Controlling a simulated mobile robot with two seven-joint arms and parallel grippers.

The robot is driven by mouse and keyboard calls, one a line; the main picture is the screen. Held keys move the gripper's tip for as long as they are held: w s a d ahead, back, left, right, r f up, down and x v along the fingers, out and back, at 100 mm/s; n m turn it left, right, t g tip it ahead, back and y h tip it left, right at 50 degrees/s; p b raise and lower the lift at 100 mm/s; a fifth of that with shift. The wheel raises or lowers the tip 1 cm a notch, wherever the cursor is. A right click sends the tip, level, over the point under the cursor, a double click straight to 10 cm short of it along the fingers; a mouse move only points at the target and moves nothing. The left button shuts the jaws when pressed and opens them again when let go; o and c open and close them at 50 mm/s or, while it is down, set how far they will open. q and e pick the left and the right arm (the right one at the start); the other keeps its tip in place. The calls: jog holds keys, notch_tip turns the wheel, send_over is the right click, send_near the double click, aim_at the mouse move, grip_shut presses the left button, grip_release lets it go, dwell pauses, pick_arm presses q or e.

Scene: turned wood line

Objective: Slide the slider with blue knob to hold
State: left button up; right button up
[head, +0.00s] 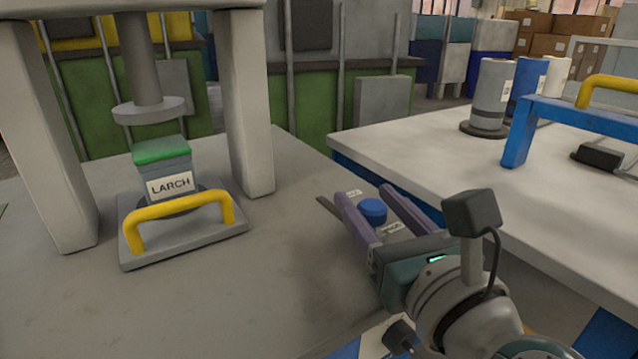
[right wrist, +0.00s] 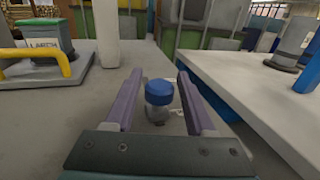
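The slider's blue knob (head: 373,211) stands near the right edge of the grey table, on a flat plate with small white labels, too small to read surely. My right gripper (head: 364,193) is open, with one purple finger on each side of the knob. In the right wrist view the blue knob (right wrist: 158,92) sits between the two fingers (right wrist: 158,82), with a visible gap on both sides. The slider's track is partly hidden by my gripper. My left gripper is not in view.
A press stands at left over a block labelled LARCH (head: 170,184) on a plate with a yellow handle (head: 180,207). A second white table (head: 450,150) lies at right across a narrow gap, with spools (head: 491,95) and a blue frame (head: 517,135). The grey table (head: 200,300) is clear in front.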

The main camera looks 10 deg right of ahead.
grip_shut()
dwell(1.1)
